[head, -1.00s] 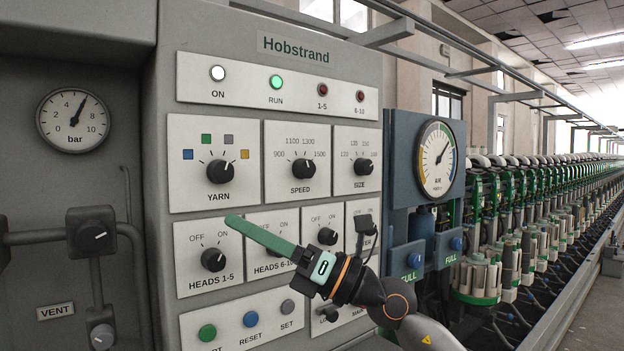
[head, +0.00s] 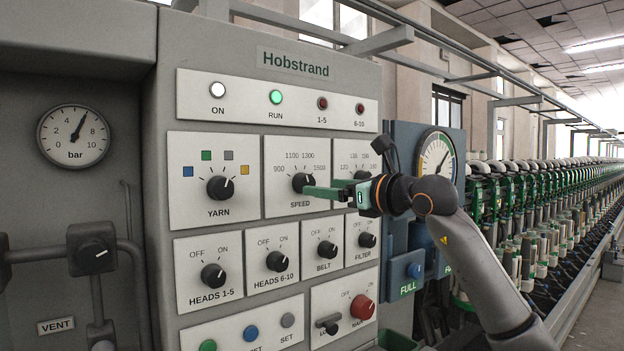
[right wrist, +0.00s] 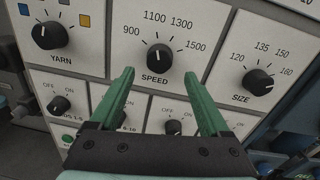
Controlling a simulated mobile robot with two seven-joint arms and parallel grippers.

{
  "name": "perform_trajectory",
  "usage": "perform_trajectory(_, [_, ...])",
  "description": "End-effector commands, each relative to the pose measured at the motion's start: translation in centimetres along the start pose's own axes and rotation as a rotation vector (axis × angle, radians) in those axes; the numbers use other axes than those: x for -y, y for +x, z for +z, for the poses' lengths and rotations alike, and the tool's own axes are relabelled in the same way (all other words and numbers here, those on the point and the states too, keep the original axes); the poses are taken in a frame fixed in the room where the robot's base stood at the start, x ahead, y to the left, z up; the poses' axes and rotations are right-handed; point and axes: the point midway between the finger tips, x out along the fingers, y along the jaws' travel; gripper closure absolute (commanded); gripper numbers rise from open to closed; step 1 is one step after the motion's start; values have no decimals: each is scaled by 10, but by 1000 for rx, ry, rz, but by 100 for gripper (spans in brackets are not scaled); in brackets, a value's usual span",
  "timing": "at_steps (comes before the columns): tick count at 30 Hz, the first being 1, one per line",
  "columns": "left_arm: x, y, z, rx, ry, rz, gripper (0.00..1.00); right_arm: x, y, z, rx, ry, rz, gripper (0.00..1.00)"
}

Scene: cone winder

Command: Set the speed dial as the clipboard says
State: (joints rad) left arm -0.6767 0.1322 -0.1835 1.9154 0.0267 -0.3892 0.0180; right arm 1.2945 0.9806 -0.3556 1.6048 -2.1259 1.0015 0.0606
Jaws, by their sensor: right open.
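The speed dial (head: 302,183) is a black round knob on a white plate marked 900, 1100, 1300 and 1500. No clipboard and no left gripper show.
The yarn dial (head: 220,188) is left of the speed plate; the size dial (right wrist: 258,81) is right of it, partly behind my gripper in the head view. Heads, belt and filter knobs (head: 327,249) sit below. A red knob (head: 362,307) is lower right.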

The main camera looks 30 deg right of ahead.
Motion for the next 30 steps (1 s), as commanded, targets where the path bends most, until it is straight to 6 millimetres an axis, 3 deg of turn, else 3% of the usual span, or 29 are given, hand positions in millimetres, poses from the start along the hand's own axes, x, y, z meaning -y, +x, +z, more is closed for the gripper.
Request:
perform_trajectory(3, [-1, -8, -6, 4, -1, 0, 50, 0, 23, 3, 0, 3, 3, 20])
perform_trajectory(9, [-1, -12, -11, 6, -1, 0, 50, 0, 46, 1, 0, 1, 1, 20])
perform_trajectory(20, [-1, -12, -10, 9, -1, 0, 50, 0, 52, 0, 1, -1, 1, 20])
perform_trajectory(30, [-2, -12, -10, 9, -2, 0, 50, 0, 52, 0, 1, -1, 1, 56])
